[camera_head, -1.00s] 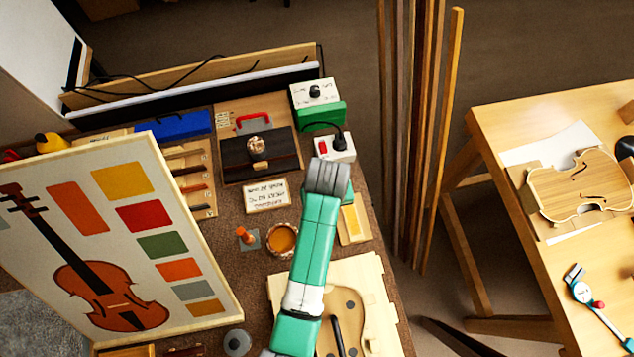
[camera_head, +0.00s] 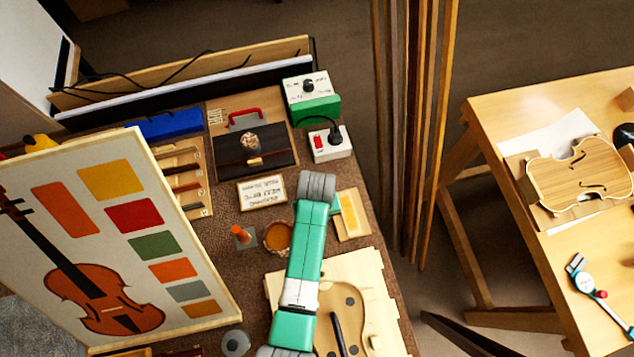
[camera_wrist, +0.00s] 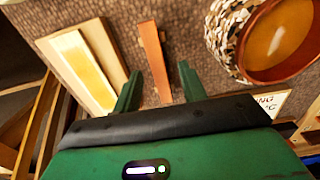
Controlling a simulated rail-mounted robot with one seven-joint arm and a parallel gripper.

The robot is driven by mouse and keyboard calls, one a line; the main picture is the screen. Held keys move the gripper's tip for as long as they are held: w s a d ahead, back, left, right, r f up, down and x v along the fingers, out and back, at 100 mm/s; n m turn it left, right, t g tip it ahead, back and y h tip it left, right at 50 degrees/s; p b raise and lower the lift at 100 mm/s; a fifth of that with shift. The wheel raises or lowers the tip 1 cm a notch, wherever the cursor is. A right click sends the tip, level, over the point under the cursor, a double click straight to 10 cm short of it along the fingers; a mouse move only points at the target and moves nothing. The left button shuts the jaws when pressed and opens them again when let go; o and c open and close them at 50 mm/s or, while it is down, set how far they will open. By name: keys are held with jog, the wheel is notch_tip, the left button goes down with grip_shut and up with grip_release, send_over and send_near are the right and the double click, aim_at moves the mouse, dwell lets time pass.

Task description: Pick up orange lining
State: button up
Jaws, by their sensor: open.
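The orange lining (camera_wrist: 155,60) is a narrow orange-brown strip lying on the brown bench top in the wrist view. My gripper (camera_wrist: 160,68) is open above it. The strip lies between the two green fingers, with its far end beyond the fingertips; I see no contact. In the head view my arm covers the strip and the fingers.
A pot of amber liquid (camera_wrist: 277,42) stands close on the right in the wrist view. A pale board with a yellow strip (camera_wrist: 82,65) lies on the left. In the head view a wooden violin form (camera_head: 350,300) and a labelled card (camera_head: 262,192) lie nearby.

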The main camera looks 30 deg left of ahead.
grip_shut()
jog(key=shift+r, duration=0.15)
